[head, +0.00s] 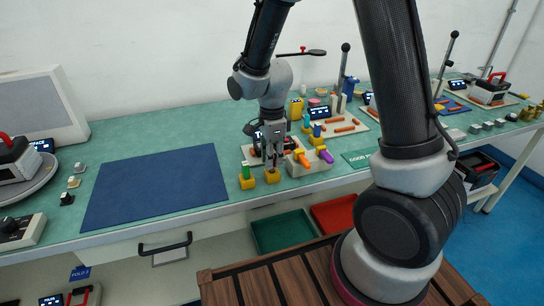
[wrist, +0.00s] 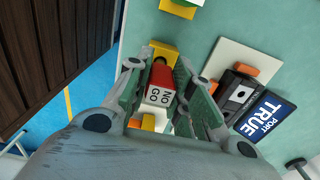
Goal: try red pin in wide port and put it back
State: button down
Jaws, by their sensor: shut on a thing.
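The red pin (wrist: 160,76) has a white "NO GO" label and shows between the fingers in the wrist view. My gripper (wrist: 157,72) is shut on it. A yellow stand (wrist: 164,52) with a dark opening lies just past the pin; I cannot tell whether the pin's end is in it. In the head view my gripper (head: 272,163) points down close above this yellow stand (head: 272,176), and hides the pin.
Another yellow stand (head: 247,182) with a green top is just left. A pale block (head: 308,168) with orange and purple pieces is close on the right. A blue mat (head: 155,188) lies clear at left. The table's front edge is near the stands.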

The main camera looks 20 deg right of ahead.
jog(key=shift+f, duration=1.05)
dwell(1.2)
dwell(0.9)
jog(key=c, duration=1.2)
grip_release()
jog(key=shift+o, duration=0.2)
